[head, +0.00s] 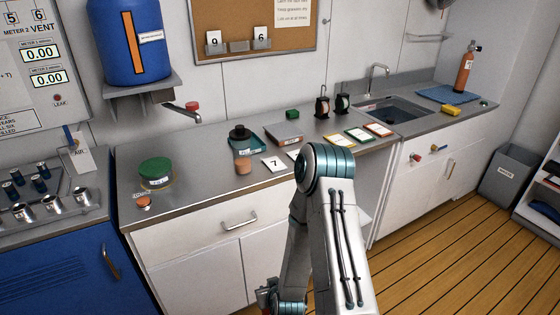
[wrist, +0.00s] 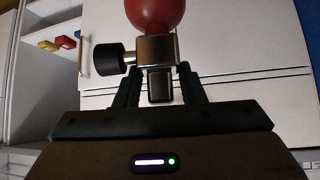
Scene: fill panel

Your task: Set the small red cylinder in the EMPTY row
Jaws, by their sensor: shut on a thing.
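My gripper (wrist: 160,88) is shut on the small red cylinder (wrist: 155,12) in the wrist view. The cylinder has a rounded red end, a metal valve block and a black side knob. The fingers are at the metal block; the red body runs out of the top of the picture. In the head view my gripper (head: 268,296) is low at the bottom edge, in front of the white cabinets, partly hidden by my arm. A bit of red shows there. I cannot make out a row marked EMPTY in either view.
The grey counter (head: 205,199) holds a green-lidded jar (head: 156,172), a dark bottle (head: 240,138) and several cards. A blue cabinet (head: 70,268) with a metal rack stands left. An orange extinguisher (head: 467,68) stands by the sink (head: 392,110).

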